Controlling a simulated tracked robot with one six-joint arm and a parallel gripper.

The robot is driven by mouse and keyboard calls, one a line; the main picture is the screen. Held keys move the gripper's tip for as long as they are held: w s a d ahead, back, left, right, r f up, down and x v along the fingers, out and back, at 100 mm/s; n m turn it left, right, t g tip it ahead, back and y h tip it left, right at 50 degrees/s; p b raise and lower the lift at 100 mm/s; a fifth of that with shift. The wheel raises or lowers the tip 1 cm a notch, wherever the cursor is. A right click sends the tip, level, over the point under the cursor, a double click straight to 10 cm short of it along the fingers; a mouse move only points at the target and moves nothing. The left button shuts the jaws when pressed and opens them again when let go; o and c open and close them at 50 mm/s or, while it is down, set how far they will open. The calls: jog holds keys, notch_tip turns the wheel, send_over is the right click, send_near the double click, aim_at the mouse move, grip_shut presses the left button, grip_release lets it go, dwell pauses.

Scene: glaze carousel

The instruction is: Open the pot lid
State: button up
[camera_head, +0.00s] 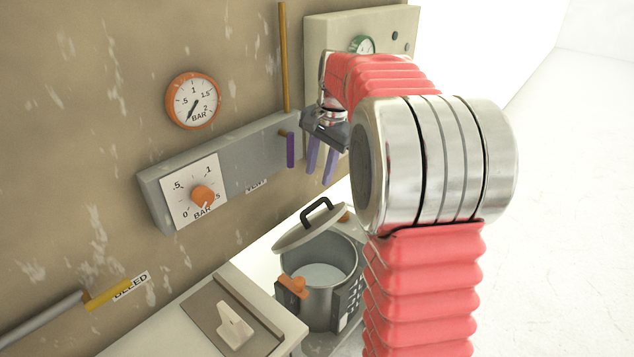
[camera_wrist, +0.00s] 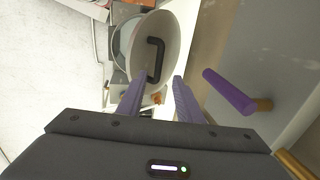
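The grey metal pot (camera_head: 328,295) stands below my gripper in the head view, with a pale surface visible inside. Its lid (camera_head: 298,237) is tilted up at the back rim, leaving the pot's mouth largely uncovered. A dark loop handle (camera_head: 318,203) is on top of the lid. The lid (camera_wrist: 176,38) and its handle (camera_wrist: 160,58) also show in the wrist view, beyond my fingertips. My gripper (camera_head: 320,180) is open and empty, pointing down above the pot and apart from the lid. Its purple fingers also stand apart in the wrist view (camera_wrist: 158,82).
A purple lever (camera_head: 290,150) sticks out from the grey wall panel (camera_head: 255,150) beside my gripper; it is close right in the wrist view (camera_wrist: 230,92). An orange knob (camera_head: 203,196) and gauge (camera_head: 193,100) are on the left. A white switch (camera_head: 235,325) is on the counter.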

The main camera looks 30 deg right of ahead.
jog(key=shift+s+r, duration=0.1)
jog(key=shift+r, duration=0.4)
jog(key=shift+s+a+r, duration=0.1)
jog(key=shift+s+a, duration=0.05)
jog(key=c, duration=0.3)
jog(key=s+a+r+n, duration=0.1)
jog(key=a, duration=0.1)
jog(key=s+a+n, duration=0.1)
jog(key=s+a, duration=0.1)
jog(key=s+a+r+n, duration=0.1)
jog(key=s+a, duration=0.1)
jog(key=shift+a+r+t+h, duration=0.3)
jog(key=shift+a+t, duration=0.05)
jog(key=shift+t, duration=0.05)
grip_shut()
jog(key=s+a+f+n+t, duration=0.1)
jog(key=s+a+f+n, duration=0.2)
jog(key=s, duration=0.7)
jog(key=s+a+f+n+t, duration=0.1)
jog(key=s+a+f+n, duration=0.1)
jog(key=s+a+n, duration=0.6)
jog(key=s+a, duration=0.3)
jog(key=shift+f+t, duration=0.4)
jog(key=shift+s, duration=0.25)
